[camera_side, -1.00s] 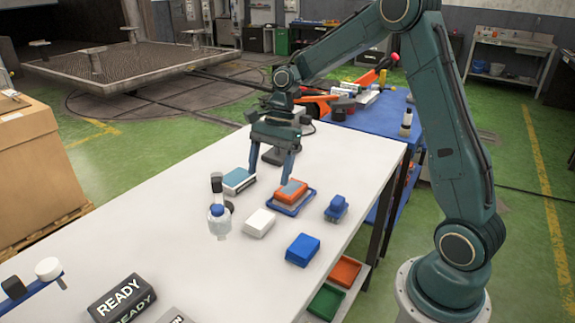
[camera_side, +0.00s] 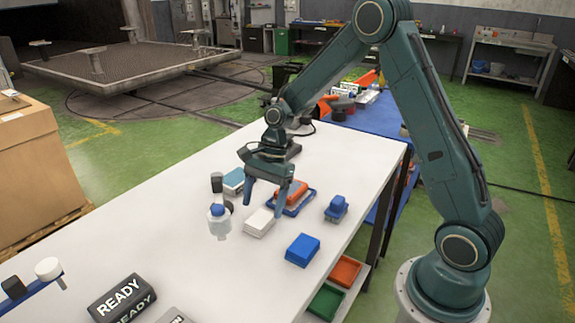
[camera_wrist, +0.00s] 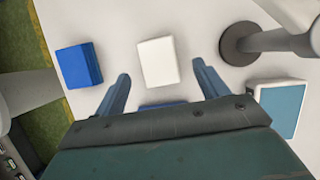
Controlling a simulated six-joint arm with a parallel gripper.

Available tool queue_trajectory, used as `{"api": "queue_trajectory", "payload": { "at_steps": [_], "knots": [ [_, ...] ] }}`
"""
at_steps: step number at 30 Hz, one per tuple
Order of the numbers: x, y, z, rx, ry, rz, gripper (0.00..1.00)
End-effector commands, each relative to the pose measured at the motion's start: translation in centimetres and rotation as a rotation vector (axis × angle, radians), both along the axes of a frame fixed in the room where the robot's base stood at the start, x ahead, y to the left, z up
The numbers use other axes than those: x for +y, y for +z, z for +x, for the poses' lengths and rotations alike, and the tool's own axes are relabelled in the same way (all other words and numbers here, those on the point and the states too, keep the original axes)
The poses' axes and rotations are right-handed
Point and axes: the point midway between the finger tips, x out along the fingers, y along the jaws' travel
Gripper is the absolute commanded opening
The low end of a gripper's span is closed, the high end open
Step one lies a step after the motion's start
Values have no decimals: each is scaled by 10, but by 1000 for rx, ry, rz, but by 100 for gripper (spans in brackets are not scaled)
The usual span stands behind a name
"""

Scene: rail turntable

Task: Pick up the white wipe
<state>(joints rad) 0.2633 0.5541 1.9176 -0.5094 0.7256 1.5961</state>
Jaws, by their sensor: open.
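The white wipe (camera_side: 259,222) is a small white block lying flat on the white table, and it also shows in the wrist view (camera_wrist: 157,62). My gripper (camera_side: 263,204) is open and empty above the table, close to the wipe. In the wrist view my gripper's two fingers (camera_wrist: 163,88) reach out on either side of the wipe's near end, with the wipe just beyond the fingertips. In the side view the fingers hang above and behind the wipe. I cannot tell the exact height between them.
A blue block (camera_side: 302,250) lies right of the wipe. An orange block (camera_side: 291,191) sits in a blue tray (camera_side: 303,205) behind it. A blue-capped bottle (camera_side: 219,222) stands close on the left. A blue-topped block (camera_side: 233,179) and another blue item (camera_side: 336,208) are nearby.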

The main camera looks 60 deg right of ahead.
Motion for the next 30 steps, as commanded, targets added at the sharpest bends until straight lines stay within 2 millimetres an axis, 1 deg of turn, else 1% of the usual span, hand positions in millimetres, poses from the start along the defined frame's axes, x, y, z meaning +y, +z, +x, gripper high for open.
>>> {"api": "queue_trajectory", "payload": {
  "at_steps": [1, 6, 9, 14, 26, 28, 30],
  "knots": [
    [3, -6, -1, 3, 1, 1, 73],
    [11, -24, -1, 4, 1, 1, 73],
    [14, -31, -1, 3, 0, 1, 73],
    [15, -35, -1, 0, 0, 0, 73],
    [15, -34, -1, 1, 0, 0, 73],
    [15, -34, -1, 1, 0, 0, 63],
    [15, -34, -1, 1, 0, 0, 49]
  ]
}}
